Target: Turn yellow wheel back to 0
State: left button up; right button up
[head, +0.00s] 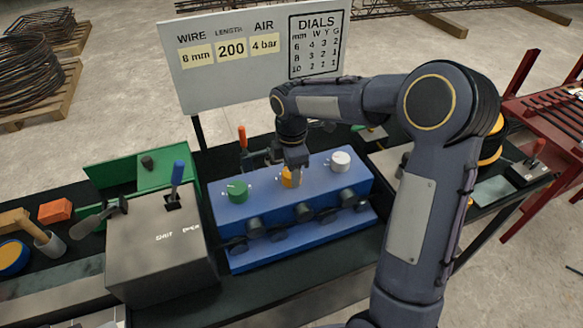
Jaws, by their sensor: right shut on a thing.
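The yellow wheel (288,181) is the middle of three round knobs on top of a blue box (330,188). A green wheel (237,190) is to its left and a white wheel (340,160) to its right. My right gripper (294,167) reaches down from above and is shut on the yellow wheel, hiding much of it. The wheel's pointer and any scale marks cannot be read here. My left gripper is not in view.
A sign (260,55) with wire, length, air and dial values stands behind. A grey box (160,240) with a blue-handled lever (177,175) is left of the blue box. A red-handled lever (242,137) stands behind it.

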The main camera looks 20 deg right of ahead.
jog(key=shift+r+n, duration=0.1)
jog(key=shift+n, duration=0.3)
jog(key=o, duration=1)
notch_tip(320, 180, up, 8)
jog(key=shift+f+b, duration=0.1)
jog(key=shift+b, duration=0.3)
